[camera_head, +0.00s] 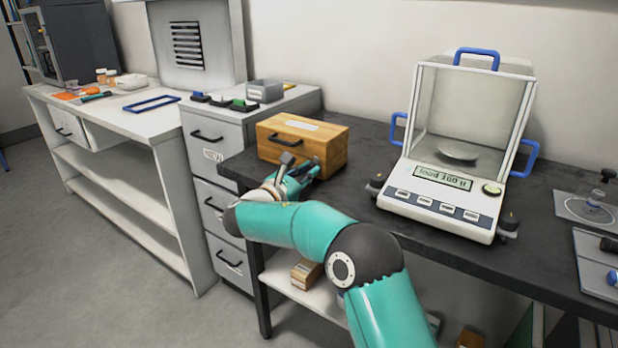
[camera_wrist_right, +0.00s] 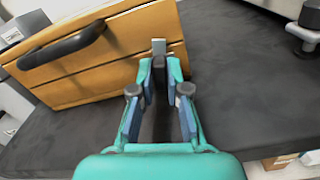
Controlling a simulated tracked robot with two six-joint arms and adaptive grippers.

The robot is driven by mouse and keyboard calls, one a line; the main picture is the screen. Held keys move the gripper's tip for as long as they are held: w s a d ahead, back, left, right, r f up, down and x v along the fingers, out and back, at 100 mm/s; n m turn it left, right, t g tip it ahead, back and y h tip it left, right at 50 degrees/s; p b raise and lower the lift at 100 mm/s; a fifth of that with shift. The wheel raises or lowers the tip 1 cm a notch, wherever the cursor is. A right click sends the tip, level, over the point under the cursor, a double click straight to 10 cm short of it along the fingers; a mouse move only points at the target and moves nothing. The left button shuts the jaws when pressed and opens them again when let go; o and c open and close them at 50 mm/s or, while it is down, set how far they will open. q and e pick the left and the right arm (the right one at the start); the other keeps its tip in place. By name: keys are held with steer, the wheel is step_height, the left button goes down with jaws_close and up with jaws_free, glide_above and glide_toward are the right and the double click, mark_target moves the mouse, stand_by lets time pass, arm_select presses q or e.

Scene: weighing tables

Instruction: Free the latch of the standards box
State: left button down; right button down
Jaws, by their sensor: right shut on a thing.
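The standards box (camera_head: 303,142) is a wooden box with a pale label on top and a dark handle on its front. It sits shut on the dark weighing table. In the right wrist view the box (camera_wrist_right: 110,75) fills the upper left. A small grey latch tab (camera_wrist_right: 159,46) stands at its front face near the right end. My right gripper (camera_head: 302,168) is at the front of the box, and in the right wrist view its fingers (camera_wrist_right: 160,68) are closed on the latch. The fingers hide the lower part of the latch. My left gripper is not in view.
A balance (camera_head: 440,205) with a glass draft shield and blue handles stands right of the box. A grey drawer cabinet (camera_head: 210,160) and a white bench (camera_head: 125,110) stand to the left. The dark tabletop (camera_head: 365,150) is clear between box and balance.

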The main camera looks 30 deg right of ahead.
steer(key=m+b, duration=0.3)
steer(key=m, duration=0.1)
steer(key=f+m+b, duration=0.1)
steer(key=m+b, duration=0.1)
steer(key=shift+w+a+b, duration=0.1)
steer(key=shift+a+b, duration=0.2)
steer(key=m+b, duration=0.2)
steer(key=m, duration=0.1)
steer(key=shift+m+b, duration=0.3)
steer(key=shift+b, duration=0.1)
steer(key=shift+m+b, duration=0.9)
steer(key=shift+m, duration=0.4)
steer(key=shift+r, duration=0.1)
steer(key=c, duration=1.3)
jaws_free()
steer(key=shift+o, duration=0.7)
steer(key=v, duration=1.2)
steer(key=shift+r, duration=0.15)
